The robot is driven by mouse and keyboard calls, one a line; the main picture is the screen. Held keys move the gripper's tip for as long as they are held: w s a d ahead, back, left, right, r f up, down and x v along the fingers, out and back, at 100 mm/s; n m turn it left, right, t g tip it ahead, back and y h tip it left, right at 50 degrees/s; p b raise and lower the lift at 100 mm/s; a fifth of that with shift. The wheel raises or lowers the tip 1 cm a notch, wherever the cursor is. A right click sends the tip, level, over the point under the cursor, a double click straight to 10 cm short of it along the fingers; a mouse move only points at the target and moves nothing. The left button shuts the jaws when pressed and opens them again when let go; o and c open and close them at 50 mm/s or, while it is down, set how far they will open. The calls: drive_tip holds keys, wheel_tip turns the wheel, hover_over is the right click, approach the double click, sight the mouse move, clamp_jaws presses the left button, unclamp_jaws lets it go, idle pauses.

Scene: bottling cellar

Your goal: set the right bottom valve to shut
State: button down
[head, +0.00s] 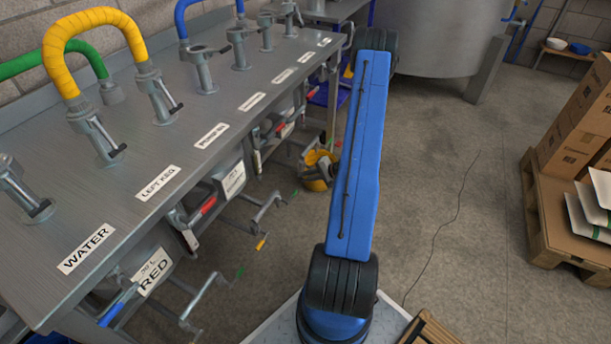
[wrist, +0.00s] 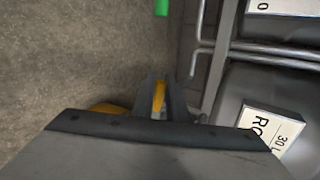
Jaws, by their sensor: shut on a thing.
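In the wrist view, my gripper (wrist: 158,98) is low beside a keg under the bench, its fingers closed around a narrow yellow handle (wrist: 159,96). I take it for a bottom valve lever; its joint and angle are hidden. In the head view, my blue arm covers much of the area around the gripper, so the hold does not show clearly there. Nearer valve levers on bent metal pipes show below the bench, one with a yellow end (head: 262,243) and one with a green end (head: 240,271).
The steel bench (head: 215,155) with labels and hose couplings runs along the left. Kegs stand beneath it; one bears a RED label (head: 152,272). A pallet (head: 560,235) with cardboard boxes stands at right. A large steel tank (head: 435,40) is behind.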

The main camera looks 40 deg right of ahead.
drive_tip(key=shift+s+a+f+n+h, duration=0.1)
drive_tip(key=shift+f+n+h, duration=0.2)
drive_tip(key=shift+f+h, duration=0.15)
drive_tip(key=c, duration=1.7)
unclamp_jaws()
drive_tip(key=shift+c, duration=0.2)
drive_tip(key=v, duration=1.7)
drive_tip(key=shift+s, duration=0.25)
drive_tip(key=shift+f, duration=0.15)
